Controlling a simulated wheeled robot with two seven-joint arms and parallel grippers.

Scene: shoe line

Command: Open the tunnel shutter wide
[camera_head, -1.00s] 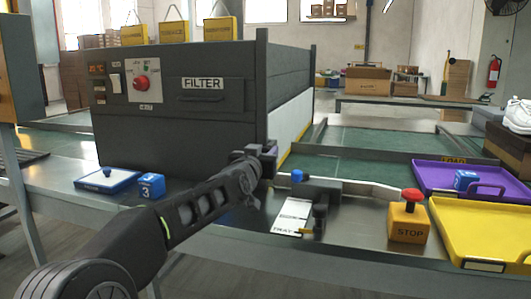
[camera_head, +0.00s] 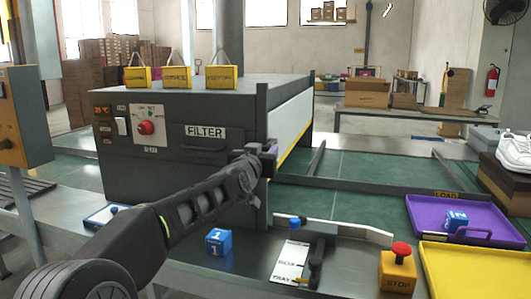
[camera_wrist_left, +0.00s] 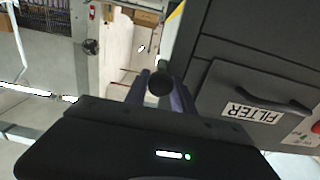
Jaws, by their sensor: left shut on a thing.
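The tunnel (camera_head: 115,168) is a large dark grey box left of centre in the head view, with a FILTER panel on its front. Its shutter (camera_head: 289,123) is a white panel with a yellow lower edge on the tunnel's right side. The shutter is raised, and green belt shows below its edge. My left gripper (camera_head: 266,152) is at the tunnel's front right corner. In the left wrist view, its fingers (camera_wrist_left: 160,88) are shut around a dark round-ended handle (camera_wrist_left: 159,82). The handle's join to the shutter is hidden. My right gripper is not in view.
A blue cube (camera_head: 218,244) stands on the bench below my left arm. A STOP button box (camera_head: 397,272), a purple tray (camera_head: 423,211) and a yellow tray (camera_head: 435,272) are at the right. A rail (camera_head: 352,231) lies along the belt's near side.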

